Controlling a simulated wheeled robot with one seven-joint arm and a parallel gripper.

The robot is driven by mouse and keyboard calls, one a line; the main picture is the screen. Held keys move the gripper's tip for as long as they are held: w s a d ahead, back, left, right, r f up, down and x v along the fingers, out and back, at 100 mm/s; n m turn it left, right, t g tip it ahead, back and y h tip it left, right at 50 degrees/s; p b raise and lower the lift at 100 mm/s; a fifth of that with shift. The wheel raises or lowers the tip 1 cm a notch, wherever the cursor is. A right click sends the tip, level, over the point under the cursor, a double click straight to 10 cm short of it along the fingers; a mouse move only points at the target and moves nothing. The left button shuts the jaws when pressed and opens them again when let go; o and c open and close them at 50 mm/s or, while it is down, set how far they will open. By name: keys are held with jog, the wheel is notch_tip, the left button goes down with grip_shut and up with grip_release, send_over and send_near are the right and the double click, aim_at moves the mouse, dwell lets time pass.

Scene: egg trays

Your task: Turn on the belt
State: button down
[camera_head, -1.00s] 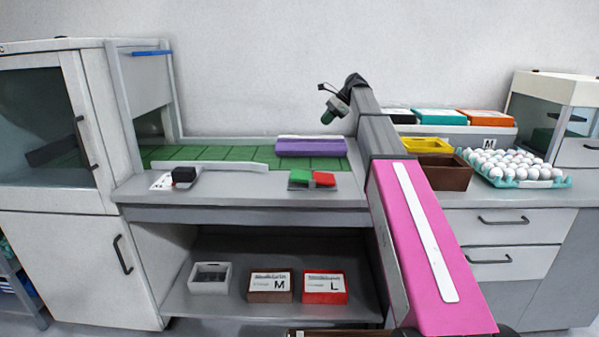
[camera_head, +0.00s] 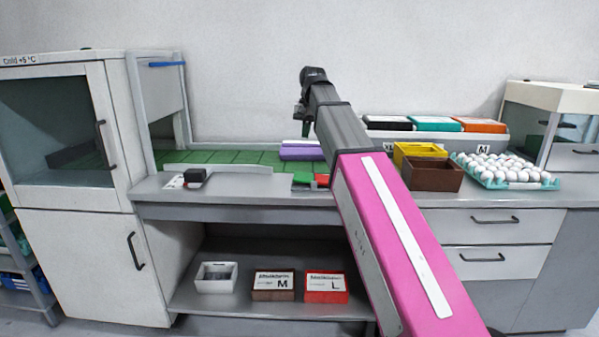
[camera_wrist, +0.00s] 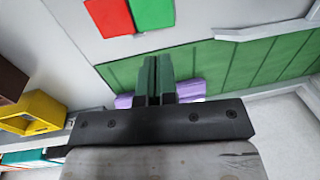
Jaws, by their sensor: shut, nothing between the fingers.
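A switch with a green button (camera_head: 303,178) and a red button (camera_head: 322,180) sits on the grey counter at the front edge of the green belt (camera_head: 228,157). My arm hides its right end in the head view. In the head view my gripper (camera_head: 305,130) hangs above the belt's far side, beyond the switch. The belt (camera_wrist: 245,68) also shows in the wrist view.
A purple tray (camera_head: 300,153) lies on the belt behind the switch. A low grey rail (camera_head: 222,168) and a black-topped device (camera_head: 194,176) are to the left. Yellow (camera_head: 418,150) and brown (camera_head: 432,175) boxes and an egg tray (camera_head: 548,184) stand to the right.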

aim_at(299, 175)
jog(key=shift+f, duration=0.1)
jog(key=f, duration=0.4)
jog(key=a+f, duration=0.1)
jog(key=f, duration=0.8)
jog(key=shift+a+f, duration=0.35)
jog(key=shift+a, duration=0.05)
jog(key=shift+f, duration=0.1)
